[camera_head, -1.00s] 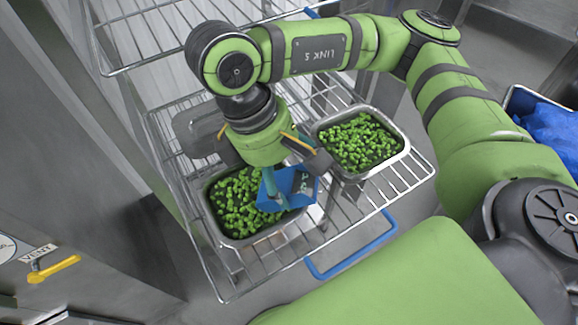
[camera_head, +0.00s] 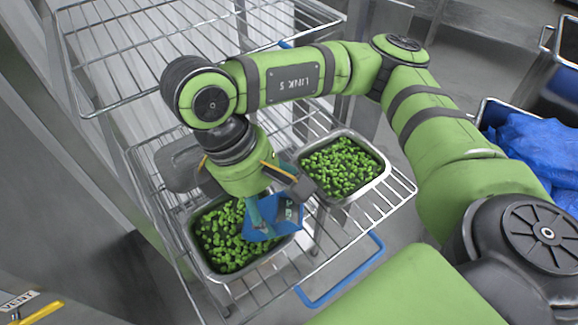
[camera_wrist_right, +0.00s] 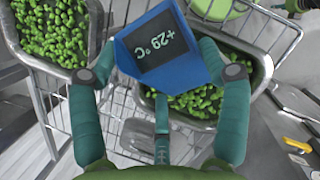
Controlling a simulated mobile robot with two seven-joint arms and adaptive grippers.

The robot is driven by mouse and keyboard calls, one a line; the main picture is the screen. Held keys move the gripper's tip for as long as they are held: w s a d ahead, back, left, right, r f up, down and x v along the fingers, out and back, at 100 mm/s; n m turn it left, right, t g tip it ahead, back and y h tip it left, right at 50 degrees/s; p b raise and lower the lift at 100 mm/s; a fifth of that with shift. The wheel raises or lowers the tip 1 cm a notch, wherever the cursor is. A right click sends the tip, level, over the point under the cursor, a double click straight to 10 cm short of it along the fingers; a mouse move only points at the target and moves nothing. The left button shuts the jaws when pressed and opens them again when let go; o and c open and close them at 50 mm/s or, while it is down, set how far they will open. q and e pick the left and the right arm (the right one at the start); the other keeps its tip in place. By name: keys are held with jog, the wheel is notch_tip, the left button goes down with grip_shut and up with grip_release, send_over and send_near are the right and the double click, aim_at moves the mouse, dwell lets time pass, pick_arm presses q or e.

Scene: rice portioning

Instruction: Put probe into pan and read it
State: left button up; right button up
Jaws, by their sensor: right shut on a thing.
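The probe is a blue, boxy unit (camera_head: 270,222) with a dark display. In the right wrist view its display (camera_wrist_right: 167,45) reads +29°C, upside down. My right gripper (camera_wrist_right: 158,68) is shut on the probe, a teal finger on each side. In the head view this gripper (camera_head: 266,208) is over the left pan (camera_head: 237,272), a steel pan full of green peas. The probe's stem is hidden, so I cannot tell whether it is in the peas. A second pan of peas (camera_head: 361,189) stands to the right on the same rack. My left gripper is not in view.
The pans stand on a wire rack shelf (camera_head: 322,232) with a blue handle (camera_head: 340,272) at its front. Another wire shelf (camera_head: 160,62) is above at the back. A bin with blue bags (camera_head: 530,148) stands at right. A yellow-handled vent valve (camera_head: 40,312) is at lower left.

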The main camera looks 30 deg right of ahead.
jog(key=shift+r+p, duration=2.5)
jog(key=shift+r, duration=2.1)
